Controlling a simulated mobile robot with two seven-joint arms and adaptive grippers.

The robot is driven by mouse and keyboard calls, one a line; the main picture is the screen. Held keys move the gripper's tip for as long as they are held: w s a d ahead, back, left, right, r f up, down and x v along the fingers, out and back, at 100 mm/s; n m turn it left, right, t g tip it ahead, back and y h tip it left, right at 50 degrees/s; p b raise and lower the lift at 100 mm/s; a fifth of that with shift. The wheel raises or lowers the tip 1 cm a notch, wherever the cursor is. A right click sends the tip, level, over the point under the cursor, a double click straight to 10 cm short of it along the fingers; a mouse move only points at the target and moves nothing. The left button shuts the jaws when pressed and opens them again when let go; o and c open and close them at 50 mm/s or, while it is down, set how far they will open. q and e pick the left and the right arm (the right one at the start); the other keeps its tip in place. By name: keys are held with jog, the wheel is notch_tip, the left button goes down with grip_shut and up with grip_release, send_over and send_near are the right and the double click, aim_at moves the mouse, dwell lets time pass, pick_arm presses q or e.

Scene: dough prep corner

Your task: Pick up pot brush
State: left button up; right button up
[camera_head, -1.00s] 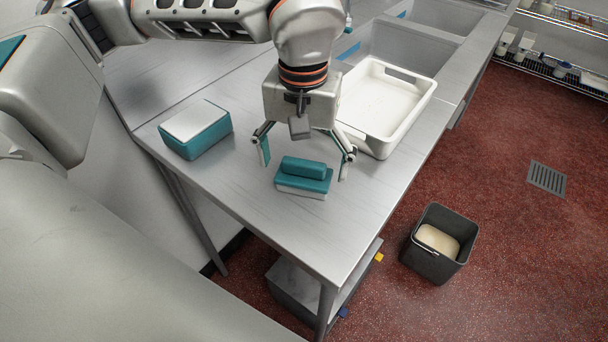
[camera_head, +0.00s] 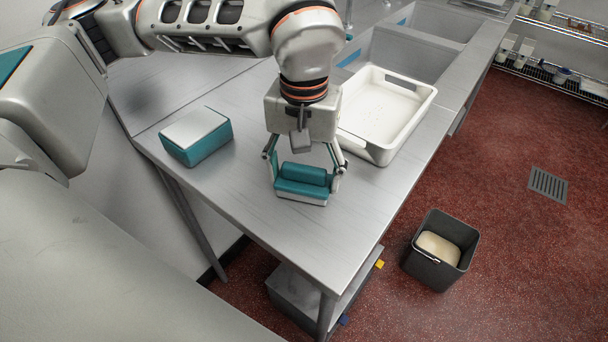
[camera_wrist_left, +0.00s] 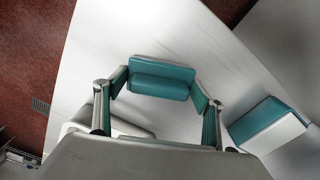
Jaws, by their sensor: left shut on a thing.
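The pot brush, a teal block with a rounded grip on top and a pale underside (camera_head: 301,190), is at the near part of the steel table. My left gripper (camera_head: 304,181) reaches down from above and is shut on it, with one finger at each end. In the left wrist view the brush (camera_wrist_left: 160,80) spans between the two teal-padded fingers (camera_wrist_left: 160,92). The brush looks level and at the table surface; I cannot tell whether it still touches. My right gripper is not in view.
A teal box with a pale top (camera_head: 198,144) sits left on the steel table (camera_head: 240,215). A white tray (camera_head: 378,148) stands right of the gripper, before the sinks. A dark bin (camera_head: 432,268) with a pale thing inside stands on the red floor.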

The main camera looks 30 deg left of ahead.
aim_at(304, 167)
pick_arm(q)
notch_tip(304, 167, up, 20)
jog(key=p, duration=0.2)
jog(key=shift+f+p, duration=0.15)
jog(key=shift+p, duration=0.15)
jog(key=o, duration=0.7)
jog(key=shift+c, duration=0.2)
jog(key=c, duration=0.3)
jog(key=shift+c, duration=0.2)
